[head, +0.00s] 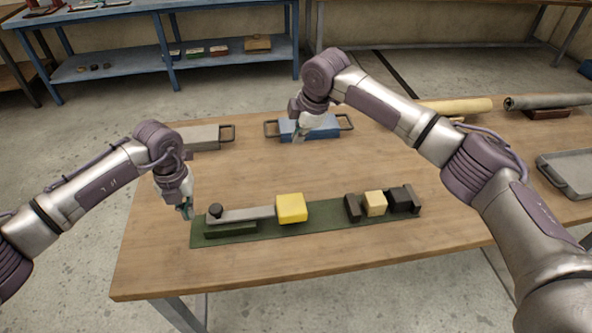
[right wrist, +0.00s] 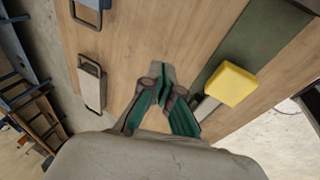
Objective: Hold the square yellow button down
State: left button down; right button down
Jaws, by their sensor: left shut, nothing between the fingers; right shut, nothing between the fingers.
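The square yellow button (head: 291,208) stands on a long dark green base (head: 320,231) on the wooden table. It also shows in the right wrist view (right wrist: 232,84), to the right of the fingers. A grey bar (head: 247,214) runs from its left side to a dark knob (head: 215,210). My left gripper (head: 185,212) is shut and empty, just left of the base's knob end. My right gripper (head: 299,136) is shut and empty, above the table near the blue box, behind the button; the right wrist view shows its green fingers together (right wrist: 161,82). Neither gripper touches the button.
On the base's right are dark blocks (head: 403,200) and a pale cube (head: 375,203). Behind are a blue handled box (head: 322,128) and a grey one (head: 203,137). Rolls (head: 455,106) and a metal tray (head: 570,170) lie right. The table's middle is clear.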

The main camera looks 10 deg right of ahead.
jog(key=s+a+n+g+h, duration=0.2)
jog(key=s+a+n+g, duration=0.1)
jog(key=s+n, duration=0.65)
jog(key=m, duration=0.1)
send_over(296, 204)
jog(key=shift+w+f, duration=0.15)
jog(key=shift+f, duration=2.6)
jog(key=shift+f, duration=3.65)
jog(key=shift+s+g, duration=0.2)
jog(key=shift+g, duration=0.1)
pick_arm(q)
jog(key=shift+d, duration=0.1)
